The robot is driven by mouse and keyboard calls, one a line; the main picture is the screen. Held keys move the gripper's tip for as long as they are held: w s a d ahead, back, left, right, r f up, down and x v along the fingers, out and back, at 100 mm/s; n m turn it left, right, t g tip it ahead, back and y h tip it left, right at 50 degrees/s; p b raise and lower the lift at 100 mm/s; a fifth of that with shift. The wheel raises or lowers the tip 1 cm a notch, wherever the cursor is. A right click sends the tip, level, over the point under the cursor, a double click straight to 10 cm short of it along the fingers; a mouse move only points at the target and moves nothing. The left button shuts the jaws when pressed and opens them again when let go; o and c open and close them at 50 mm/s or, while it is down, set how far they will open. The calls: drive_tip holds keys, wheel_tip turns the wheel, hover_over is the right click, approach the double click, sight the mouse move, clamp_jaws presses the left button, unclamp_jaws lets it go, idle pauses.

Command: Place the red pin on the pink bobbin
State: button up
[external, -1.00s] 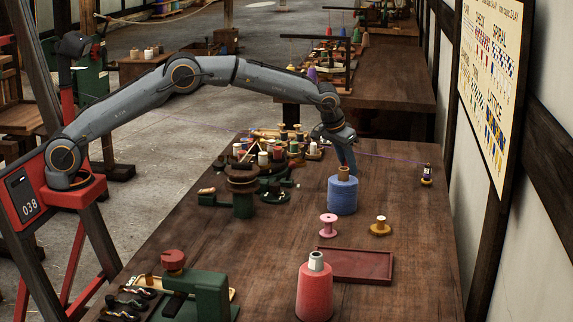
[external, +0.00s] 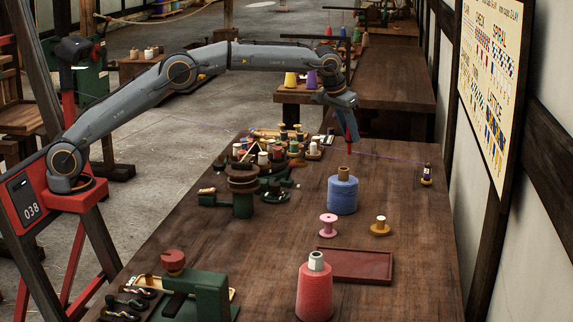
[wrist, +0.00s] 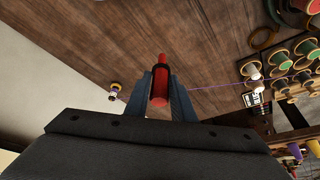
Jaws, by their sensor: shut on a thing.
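The red pin (wrist: 160,84) is held between the two fingers of my gripper (wrist: 160,90) in the wrist view. In the external view my gripper (external: 349,122) is raised above the far part of the table, behind the blue thread cone, and the red pin (external: 352,132) shows below it. The pink bobbin (external: 328,225) stands upright on the table in front of the blue cone, well apart from my gripper. The pink bobbin is not seen in the wrist view.
The blue thread cone (external: 342,194) stands between my gripper and the pink bobbin. A yellow bobbin (external: 381,227), a dark red tray (external: 354,265) and a red thread cone (external: 315,288) stand nearby. Many spools crowd the left. A purple thread (external: 385,157) crosses the table near my gripper.

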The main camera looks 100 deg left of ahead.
wheel_tip(320, 180, up, 9)
drive_tip(key=shift+r, duration=0.2)
drive_tip(key=w+d+r+m+p, duration=0.15)
drive_tip(key=d+p, duration=0.55)
drive_tip(key=d, duration=0.9)
drive_tip(key=m+t+h+p, duration=0.1)
drive_tip(key=m+p, duration=0.2)
drive_tip(key=p, duration=0.2)
hover_over(329, 217)
drive_tip(key=f, duration=0.1)
drive_tip(key=shift+d+f+p, duration=0.15)
drive_tip(key=shift+f+p, duration=1.55)
drive_tip(key=shift+f, duration=6.1)
drive_tip(key=shift+f, duration=0.2)
drive_tip(key=o, duration=0.9)
drive_tip(key=shift+o, duration=0.6)
drive_tip(key=shift+r, duration=0.1)
